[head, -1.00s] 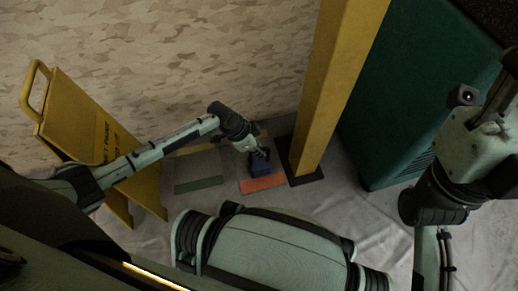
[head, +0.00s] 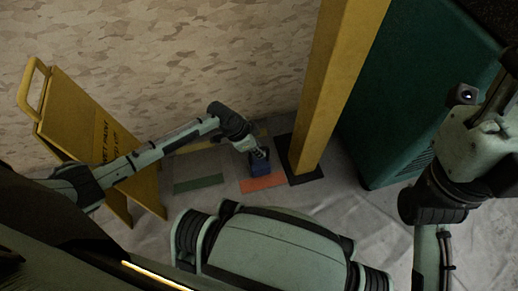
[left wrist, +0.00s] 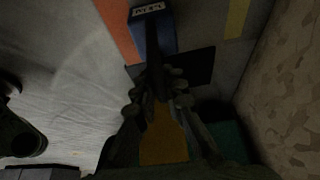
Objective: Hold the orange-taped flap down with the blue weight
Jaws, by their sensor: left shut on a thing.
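The blue weight (head: 261,169) is a small block with a pale label on its end in the left wrist view (left wrist: 152,38). My left gripper (head: 258,155) is over it, shut on its dark upper part. The orange tape strip (head: 263,185) lies on the floor sheet, just in front of the weight in the head view and beside it in the left wrist view (left wrist: 118,32). I cannot tell whether the weight touches the sheet. My right arm is at the right edge; its gripper is only partly in view and its jaws are unclear.
A yellow post (head: 335,80) on a black base (head: 306,174) stands close right of the weight. A green cabinet (head: 410,90) is further right. A yellow folding sign (head: 75,115) stands left. Green tape (head: 199,184) and yellow tape (left wrist: 236,18) mark the sheet. A patterned wall is behind.

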